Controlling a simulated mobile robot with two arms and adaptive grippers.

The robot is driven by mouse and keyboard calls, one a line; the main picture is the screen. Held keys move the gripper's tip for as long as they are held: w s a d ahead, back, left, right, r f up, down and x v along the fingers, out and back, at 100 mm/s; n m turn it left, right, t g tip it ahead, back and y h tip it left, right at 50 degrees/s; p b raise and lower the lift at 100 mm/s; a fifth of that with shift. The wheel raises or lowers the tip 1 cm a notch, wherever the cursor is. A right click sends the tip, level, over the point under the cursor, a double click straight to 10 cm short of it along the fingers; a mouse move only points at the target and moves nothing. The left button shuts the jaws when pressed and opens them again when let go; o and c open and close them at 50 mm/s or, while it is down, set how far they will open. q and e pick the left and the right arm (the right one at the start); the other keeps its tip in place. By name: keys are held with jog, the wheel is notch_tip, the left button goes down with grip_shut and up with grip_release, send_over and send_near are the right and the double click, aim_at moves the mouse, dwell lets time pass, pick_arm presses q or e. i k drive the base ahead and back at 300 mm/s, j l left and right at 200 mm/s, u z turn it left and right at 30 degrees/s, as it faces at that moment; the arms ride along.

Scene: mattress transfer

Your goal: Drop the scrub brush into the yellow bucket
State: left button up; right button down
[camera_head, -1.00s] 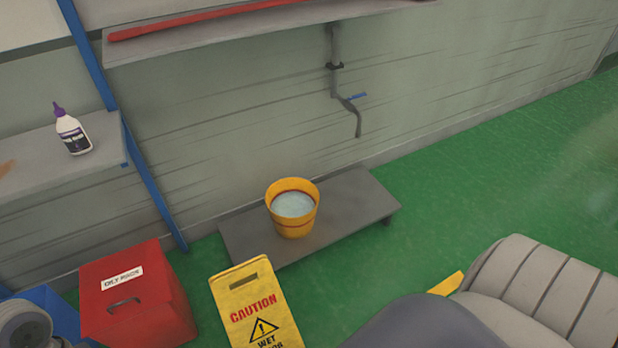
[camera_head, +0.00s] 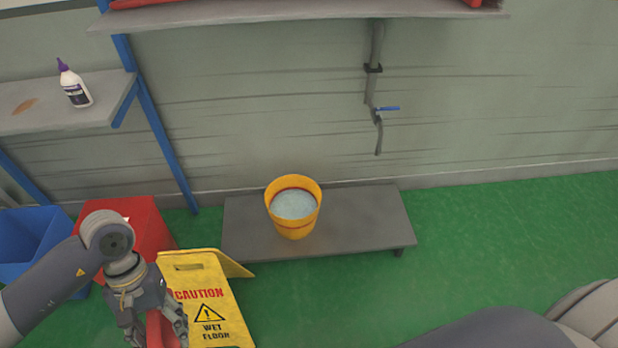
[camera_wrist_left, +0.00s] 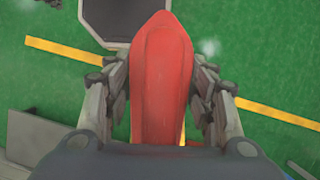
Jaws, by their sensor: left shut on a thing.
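The yellow bucket (camera_head: 293,222) stands upright on a low grey platform (camera_head: 365,222) against the wall, with pale bluish water inside. My left gripper (camera_head: 155,325) is at the lower left of the head view, nearer to me than the bucket and to its left. It is shut on a red object, the scrub brush (camera_head: 160,330), whose smooth red back fills the middle of the left wrist view (camera_wrist_left: 162,80) between the fingers. The bristles are hidden. My right gripper is not in view.
A yellow caution sign (camera_head: 208,300) stands just right of my left gripper, left of and in front of the bucket. A red bin (camera_head: 120,225) and a blue bin (camera_head: 30,240) stand behind my left arm. A blue-handled tap (camera_head: 385,109) hangs from a wall pipe. Green floor right of the platform is clear.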

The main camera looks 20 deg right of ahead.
aim_at(292, 218)
jog(key=i+l, duration=0.15)
jog(key=l, duration=0.25)
jog(key=i+l, duration=0.1)
jog(key=l, duration=0.25)
jog(key=i+l+u, duration=0.1)
jog(key=l, duration=0.3)
jog(key=i+l, duration=0.15)
jog(key=l, duration=0.25)
jog(key=i+l, duration=0.1)
jog(key=l, duration=0.25)
jog(key=i+l+u, duration=0.1)
jog(key=l, duration=0.3)
jog(key=i+l, duration=0.55)
jog(key=l, duration=0.15)
